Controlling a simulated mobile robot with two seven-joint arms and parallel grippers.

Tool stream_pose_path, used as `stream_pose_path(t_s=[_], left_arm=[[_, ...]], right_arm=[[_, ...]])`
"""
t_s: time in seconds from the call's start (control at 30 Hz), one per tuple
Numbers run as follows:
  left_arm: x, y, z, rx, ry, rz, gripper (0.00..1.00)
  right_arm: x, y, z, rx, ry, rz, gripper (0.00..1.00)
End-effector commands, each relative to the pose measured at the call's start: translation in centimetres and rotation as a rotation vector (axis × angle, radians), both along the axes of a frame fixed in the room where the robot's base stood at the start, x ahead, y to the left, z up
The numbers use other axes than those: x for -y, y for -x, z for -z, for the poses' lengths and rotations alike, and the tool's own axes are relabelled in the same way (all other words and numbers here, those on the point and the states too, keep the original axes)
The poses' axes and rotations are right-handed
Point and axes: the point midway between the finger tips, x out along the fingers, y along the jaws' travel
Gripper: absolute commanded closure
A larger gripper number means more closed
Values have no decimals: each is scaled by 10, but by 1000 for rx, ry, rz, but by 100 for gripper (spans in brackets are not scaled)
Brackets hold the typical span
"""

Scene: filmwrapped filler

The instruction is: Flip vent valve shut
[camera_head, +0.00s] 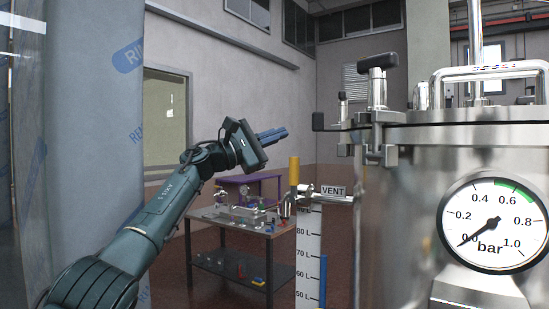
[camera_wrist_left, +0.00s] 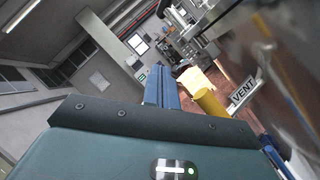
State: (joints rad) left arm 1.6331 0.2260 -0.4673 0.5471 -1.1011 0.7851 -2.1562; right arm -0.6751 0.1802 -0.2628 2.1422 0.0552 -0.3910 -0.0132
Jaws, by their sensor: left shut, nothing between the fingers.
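The vent valve (camera_head: 294,171) has a yellow handle standing upright on a short pipe from the steel tank (camera_head: 380,230). A "VENT" label (camera_head: 333,191) is beside it on the right. In the left wrist view the yellow handle (camera_wrist_left: 210,104) shows ahead and right of the fingers, with the VENT label (camera_wrist_left: 243,93) beside it. My left gripper (camera_head: 272,135) is shut and empty, its blue fingers pointing right, up and to the left of the handle in the picture. In the left wrist view the shut fingers (camera_wrist_left: 161,88) show apart from the handle. My right gripper is not in view.
A pressure gauge (camera_head: 493,223) on the tank reads near zero bar. A level scale (camera_head: 309,255) hangs below the valve. Clamps (camera_head: 376,115) stick out at the tank's lid. A workbench (camera_head: 240,225) with fittings stands behind. A wrapped column (camera_head: 95,110) stands at left.

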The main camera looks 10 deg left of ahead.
Motion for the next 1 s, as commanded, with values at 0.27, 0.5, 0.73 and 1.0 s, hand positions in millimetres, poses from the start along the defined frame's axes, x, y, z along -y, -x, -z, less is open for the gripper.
stream_pose_path(t_s=[0.27,0.5,0.73,1.0], left_arm=[[0,0,-27,-1,-1,0,100],[-1,0,-27,-1,0,-1,100],[-1,0,-27,-1,1,-1,100],[7,-19,25,-160,252,19,100]], right_arm=[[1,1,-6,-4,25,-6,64],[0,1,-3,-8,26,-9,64],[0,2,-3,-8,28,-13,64],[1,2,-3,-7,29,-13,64]])
